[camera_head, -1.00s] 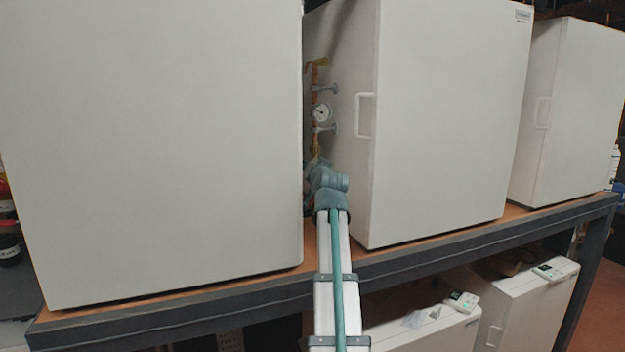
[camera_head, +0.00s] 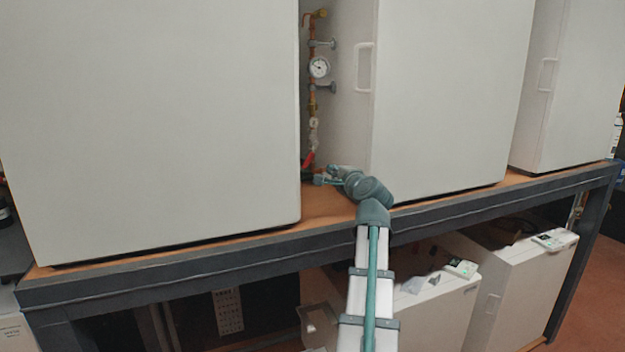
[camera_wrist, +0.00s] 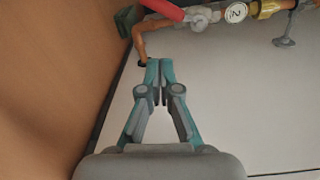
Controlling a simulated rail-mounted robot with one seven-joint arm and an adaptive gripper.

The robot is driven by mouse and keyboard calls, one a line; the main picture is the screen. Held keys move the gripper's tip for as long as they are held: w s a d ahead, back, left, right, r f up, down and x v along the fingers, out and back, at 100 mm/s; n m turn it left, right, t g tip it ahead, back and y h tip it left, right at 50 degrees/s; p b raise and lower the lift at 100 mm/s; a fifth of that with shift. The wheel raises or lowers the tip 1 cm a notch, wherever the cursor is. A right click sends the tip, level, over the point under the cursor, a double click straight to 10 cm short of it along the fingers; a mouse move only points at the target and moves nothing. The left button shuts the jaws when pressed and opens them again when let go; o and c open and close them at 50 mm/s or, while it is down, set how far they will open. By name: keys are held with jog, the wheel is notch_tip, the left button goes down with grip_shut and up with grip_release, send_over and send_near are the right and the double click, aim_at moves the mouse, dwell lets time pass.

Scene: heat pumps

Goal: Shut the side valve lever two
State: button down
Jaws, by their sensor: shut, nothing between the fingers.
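The red side valve lever (camera_head: 308,159) sits low on the copper pipe between two white cabinets. In the head view my gripper (camera_head: 318,180) is small, low in the gap near the lever's lower end. Whether it touches anything there I cannot tell.
A pressure gauge (camera_head: 319,67) and grey pipe clamps sit higher on the pipe. The left cabinet (camera_head: 150,120) and middle cabinet (camera_head: 450,100) bound the narrow gap. The orange shelf top (camera_head: 335,203) lies below; more white units stand underneath.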

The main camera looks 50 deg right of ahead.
aim_at(311, 154)
jog(key=s+f+m, duration=0.1)
jog(key=f, duration=0.1)
jog(key=s+a+f+m, duration=0.1)
jog(key=s+m, duration=0.1)
jog(key=shift+s+a+f+m+t+b, duration=0.1)
jog(key=shift+a+f+m+t+b, duration=0.1)
jog(key=shift+f+m+t+b, duration=0.15)
jog(key=shift+s+a+f+m+y, duration=0.1)
jog(key=shift+s+f+m+y, duration=0.15)
jog(key=shift+m, duration=0.2)
jog(key=shift+t, duration=0.25)
jog(key=p+x, duration=0.2)
jog(key=x, duration=0.7)
jog(key=shift+w+r+p, duration=0.1)
jog(key=shift+w+p, duration=0.1)
jog(key=shift+p, duration=0.1)
jog(key=shift+w+a+r+p, duration=0.75)
jog(key=shift+w+r+p, duration=0.05)
jog(key=shift+w+r, duration=0.05)
jog(key=shift+w+a+r, duration=0.2)
jog(key=shift+w+a, duration=0.05)
jog(key=shift+w, duration=0.1)
jog(key=shift+r+m+p, duration=0.1)
jog(key=shift+m+p, duration=0.25)
jog(key=shift+m, duration=0.15)
